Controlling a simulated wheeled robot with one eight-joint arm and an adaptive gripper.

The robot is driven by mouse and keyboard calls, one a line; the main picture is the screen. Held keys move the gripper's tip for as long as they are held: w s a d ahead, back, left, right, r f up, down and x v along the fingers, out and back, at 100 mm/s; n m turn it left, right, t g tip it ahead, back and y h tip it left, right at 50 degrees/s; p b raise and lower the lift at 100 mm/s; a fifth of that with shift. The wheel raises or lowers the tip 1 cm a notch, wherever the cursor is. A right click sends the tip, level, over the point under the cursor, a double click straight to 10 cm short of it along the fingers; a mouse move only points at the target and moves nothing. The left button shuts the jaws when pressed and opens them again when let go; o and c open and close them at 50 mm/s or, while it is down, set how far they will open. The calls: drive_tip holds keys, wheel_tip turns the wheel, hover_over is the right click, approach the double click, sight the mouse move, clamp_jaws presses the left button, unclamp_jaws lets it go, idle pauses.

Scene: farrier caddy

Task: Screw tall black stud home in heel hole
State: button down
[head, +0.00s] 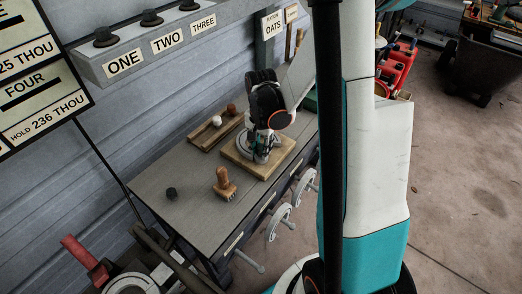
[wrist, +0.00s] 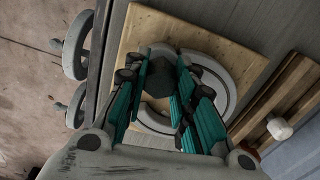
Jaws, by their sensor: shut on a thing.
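My gripper (head: 262,152) points down over the wooden board (head: 278,163) on the bench. In the wrist view its teal fingers (wrist: 163,84) are shut on a dark, faceted piece, the black stud (wrist: 160,77). The grey horseshoe (wrist: 228,76) lies flat on the board, and part of it shows in the head view (head: 243,147). The stud is held over one side of the shoe. My fingers and the stud hide the heel hole, so I cannot tell how deep the stud sits.
A wooden tray (head: 206,137) with a white and a brown knob lies behind the board. A wooden brush (head: 224,184) and a small black round piece (head: 171,193) stand on the bench (head: 190,215). Black pieces sit on the numbered shelf (head: 150,45). Grey handwheels (head: 279,221) line the bench front.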

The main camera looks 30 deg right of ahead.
drive_tip(key=m, duration=0.7)
drive_tip(key=shift+m, duration=0.6)
drive_tip(key=m, duration=0.5)
drive_tip(key=shift+m, duration=0.3)
drive_tip(key=c, duration=1.2)
unclamp_jaws()
drive_tip(key=shift+c, duration=0.2)
